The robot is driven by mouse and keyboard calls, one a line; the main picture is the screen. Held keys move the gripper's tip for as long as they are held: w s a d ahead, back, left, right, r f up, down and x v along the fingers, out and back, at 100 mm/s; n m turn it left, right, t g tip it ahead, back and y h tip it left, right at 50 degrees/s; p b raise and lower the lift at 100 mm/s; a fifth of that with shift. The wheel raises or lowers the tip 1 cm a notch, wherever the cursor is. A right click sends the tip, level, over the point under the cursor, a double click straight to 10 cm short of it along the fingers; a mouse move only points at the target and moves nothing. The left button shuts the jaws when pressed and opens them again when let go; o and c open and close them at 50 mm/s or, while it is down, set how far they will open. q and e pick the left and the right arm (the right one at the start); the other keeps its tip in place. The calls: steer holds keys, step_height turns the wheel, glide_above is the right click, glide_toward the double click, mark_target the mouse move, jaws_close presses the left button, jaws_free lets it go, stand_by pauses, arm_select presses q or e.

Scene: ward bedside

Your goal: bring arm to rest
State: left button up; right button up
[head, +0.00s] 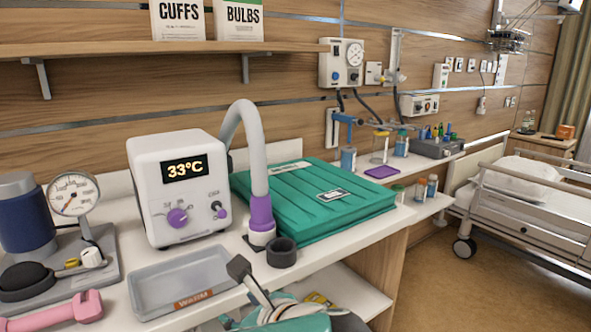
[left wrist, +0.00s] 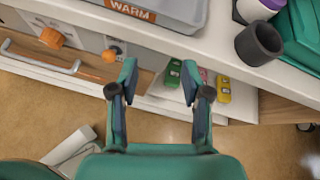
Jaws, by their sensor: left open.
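My left gripper (head: 262,296) is at the bottom middle of the head view, low at the front edge of the counter (head: 345,240). In the left wrist view my left gripper (left wrist: 160,100) has its two teal and dark fingers spread apart with nothing between them. The fingers point toward the counter's front edge and the lower shelf, touching nothing that I can make out. My right gripper is in neither view.
On the counter are a grey WARM tray (head: 185,278), a black cup (head: 281,252), a white 33°C unit (head: 182,188) with a hose, and a green folded pad (head: 315,205). Small coloured items (left wrist: 223,89) lie on the lower shelf. Open floor (head: 445,290) lies right.

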arm_select(q)
step_height(320, 180, down, 16)
steer(key=s+n+g+h, duration=0.1)
steer(key=n+g+h, duration=0.1)
steer(key=g, duration=0.2)
steer(key=s+a+f+n+g+h, duration=0.1)
steer(key=s+f+n+g+h, duration=0.15)
steer(key=s+f+n, duration=0.5)
steer(key=s+a+f+n+g+h, duration=0.15)
steer(key=s+f+n+h, duration=0.25)
steer(key=f+n, duration=0.65)
steer(key=s+a+f+n+g+h, duration=0.1)
steer(key=s+f+n+h, duration=0.2)
steer(key=s+f+n, duration=0.65)
steer(key=w+r+m+p, duration=0.2)
steer(key=w+r+p, duration=0.2)
steer(key=r+p, duration=1)
steer(key=a+p, duration=0.1)
steer(key=p, duration=0.2)
steer(key=shift+r, duration=0.15)
